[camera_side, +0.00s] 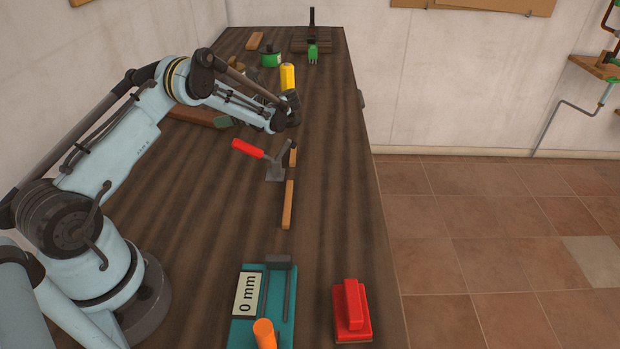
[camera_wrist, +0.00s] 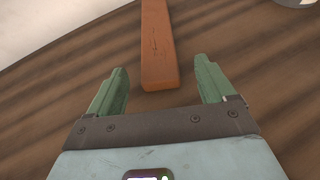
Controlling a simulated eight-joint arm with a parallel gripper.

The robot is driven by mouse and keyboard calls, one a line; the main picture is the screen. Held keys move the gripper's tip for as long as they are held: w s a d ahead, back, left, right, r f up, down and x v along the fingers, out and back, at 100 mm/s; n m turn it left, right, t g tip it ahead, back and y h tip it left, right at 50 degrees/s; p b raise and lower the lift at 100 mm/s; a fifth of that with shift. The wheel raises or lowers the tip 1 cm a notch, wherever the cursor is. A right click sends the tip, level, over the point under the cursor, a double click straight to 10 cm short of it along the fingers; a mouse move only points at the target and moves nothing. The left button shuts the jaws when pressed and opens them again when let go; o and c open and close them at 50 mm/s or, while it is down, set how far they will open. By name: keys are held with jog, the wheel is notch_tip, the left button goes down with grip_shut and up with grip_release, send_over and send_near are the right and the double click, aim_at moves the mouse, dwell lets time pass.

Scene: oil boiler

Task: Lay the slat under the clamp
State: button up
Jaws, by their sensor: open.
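A brown wooden slat (camera_side: 288,205) lies lengthwise on the bench in the side view. In the wrist view, the end of a wooden slat (camera_wrist: 158,45) shows between the two green fingers of my gripper (camera_wrist: 160,72). The fingers are open, with a gap on both sides of the wood; their height above it is unclear. In the side view my gripper (camera_side: 286,122) is above the bench, behind the slat.
A red-handled tool (camera_side: 248,148) with grey metal is close to my gripper. A red block with a grip (camera_side: 351,312) stands right of the teal fixture. A yellow object (camera_side: 287,76) and a green pot (camera_side: 270,57) stand farther back. Bare bench lies between slat and fixture.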

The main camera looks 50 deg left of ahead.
aim_at(215, 116)
jog(key=shift+x, duration=3.15)
jog(key=shift+s+r, duration=0.1)
jog(key=shift+r, duration=0.05)
jog(key=c, duration=1.2)
jog(key=shift+c, duration=0.2)
jog(key=shift+r, duration=0.15)
notch_tip(215, 116, up, 4)
jog(key=shift+f, duration=0.15)
jog(key=w+d+r+m+t, duration=0.2)
jog(key=d+r+m+t, duration=0.25)
jog(key=d+r, duration=0.55)
jog(key=w+d+r+m+t, duration=0.1)
jog(key=d+r+m+t, duration=0.4)
jog(key=d, duration=0.9)
jog(key=s+d+r+m+t+h, duration=0.1)
jog(key=s+d+m+t+h, duration=0.25)
jog(key=d, duration=0.35)
jog(key=s+d+r+m+t+h, duration=0.2)
jog(key=s+d+m+t+h, duration=0.15)
jog(key=d, duration=0.35)
notch_tip(215, 116, up, 8)
jog(key=w+m+t+h, duration=0.1)
jog(key=m+t, duration=0.1)
jog(key=shift+w+m+h, duration=0.3)
jog(key=shift+w+m, duration=0.05)
jog(key=shift+w, duration=0.05)
